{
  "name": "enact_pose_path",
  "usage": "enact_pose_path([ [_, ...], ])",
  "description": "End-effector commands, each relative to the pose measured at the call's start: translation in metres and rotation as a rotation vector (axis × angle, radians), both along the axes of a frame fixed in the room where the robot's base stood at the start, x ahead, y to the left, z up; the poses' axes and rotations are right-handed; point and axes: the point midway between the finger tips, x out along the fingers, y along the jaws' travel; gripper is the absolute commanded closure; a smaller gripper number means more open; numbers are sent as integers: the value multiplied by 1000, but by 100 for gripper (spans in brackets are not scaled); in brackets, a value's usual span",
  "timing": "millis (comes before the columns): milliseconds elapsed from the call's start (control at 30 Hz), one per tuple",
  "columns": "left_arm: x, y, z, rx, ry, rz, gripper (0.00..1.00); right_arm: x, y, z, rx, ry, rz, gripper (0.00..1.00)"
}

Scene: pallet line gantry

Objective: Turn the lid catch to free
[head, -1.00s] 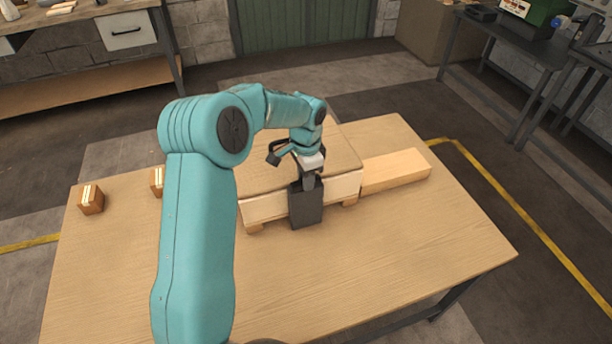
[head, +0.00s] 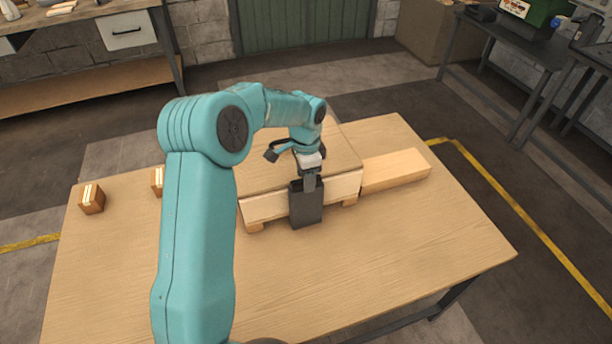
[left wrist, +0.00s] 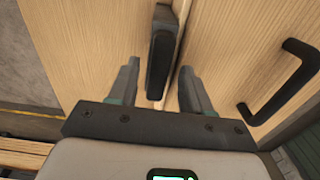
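A pale wooden box with a brown lid (head: 265,180) stands on the table. In the left wrist view, the dark, elongated catch (left wrist: 162,55) stands upright in the picture by a seam in the wood. The fingers of my left gripper (left wrist: 158,72) are apart, one on either side of the catch. A gap shows on the left finger's side; the right finger is closer, and I cannot tell whether it touches. My right gripper is not in view.
A black handle (left wrist: 285,85) is right of the catch in the wrist view. A long wooden block (head: 396,171) lies at the box's right. The table's front right (head: 400,240) is clear.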

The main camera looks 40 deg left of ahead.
Motion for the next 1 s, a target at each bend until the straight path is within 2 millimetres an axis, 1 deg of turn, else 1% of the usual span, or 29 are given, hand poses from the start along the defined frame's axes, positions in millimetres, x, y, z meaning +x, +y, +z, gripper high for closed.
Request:
enact_pose_path([
  [167,-1,-1,-1,-2,3,1,51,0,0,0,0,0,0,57],
  [233,-1,-1,1,-2,3,1,51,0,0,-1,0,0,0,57],
  [367,0,-1,17,-1,0,0,51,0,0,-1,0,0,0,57],
  [467,0,-1,41,0,-1,0,51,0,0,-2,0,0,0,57],
  [700,0,-1,106,-1,-3,0,51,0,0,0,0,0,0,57],
  [800,-1,-1,129,0,-2,0,51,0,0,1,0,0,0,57],
  [900,-1,-1,146,0,-2,1,51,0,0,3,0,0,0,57],
  [1000,-1,-1,157,0,-1,1,51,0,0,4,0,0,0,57],
])
